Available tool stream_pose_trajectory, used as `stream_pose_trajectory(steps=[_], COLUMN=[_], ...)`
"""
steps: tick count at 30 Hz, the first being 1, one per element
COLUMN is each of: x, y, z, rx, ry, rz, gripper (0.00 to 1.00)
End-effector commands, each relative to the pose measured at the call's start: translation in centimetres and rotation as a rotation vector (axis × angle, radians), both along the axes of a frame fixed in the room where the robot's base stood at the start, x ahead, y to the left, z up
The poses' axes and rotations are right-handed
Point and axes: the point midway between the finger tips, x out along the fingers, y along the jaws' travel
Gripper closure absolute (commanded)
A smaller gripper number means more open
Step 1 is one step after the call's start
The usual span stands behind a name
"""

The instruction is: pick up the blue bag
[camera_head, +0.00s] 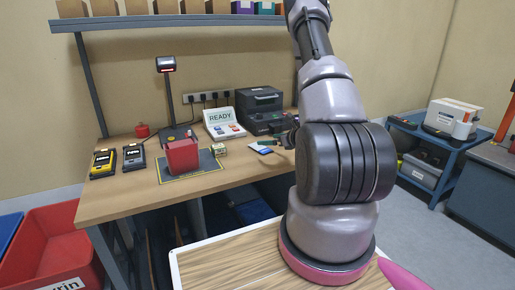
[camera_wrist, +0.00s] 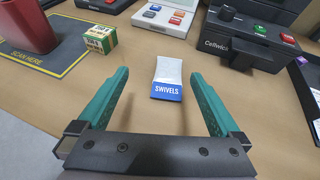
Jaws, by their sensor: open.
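The blue bag (camera_wrist: 167,80) is a small packet with a clear greyish upper part and a blue band marked "SWIVELS". In the wrist view it lies flat on the wooden table, just beyond and between the fingertips. In the head view the bag (camera_head: 260,148) lies near the table's right part, left of my arm. My gripper (camera_wrist: 160,85) has two green fingers spread wide, one on each side of the bag's line, with nothing between them. In the head view my gripper is mostly hidden behind my arm.
A small green-and-yellow box (camera_wrist: 100,39) and a red bin (camera_wrist: 28,25) on a dark mat stand left of the bag. A dark device marked "Cellwick" (camera_wrist: 240,42) stands close on the right. A screen device (camera_head: 222,122) is behind. Table around the bag is clear.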

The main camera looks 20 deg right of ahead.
Motion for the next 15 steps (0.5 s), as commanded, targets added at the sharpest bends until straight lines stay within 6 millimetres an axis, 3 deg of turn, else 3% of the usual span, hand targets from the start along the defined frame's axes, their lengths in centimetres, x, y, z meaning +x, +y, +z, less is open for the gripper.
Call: stream_pose_trajectory(steps=[4,15], x=[-0.2,4.2], y=[-1.7,-0.7], z=[-2.3,-4.4], rx=[0.006,0.005], ry=[0.017,0.018], rz=[-0.070,-0.076], gripper=[0.00,0.00])
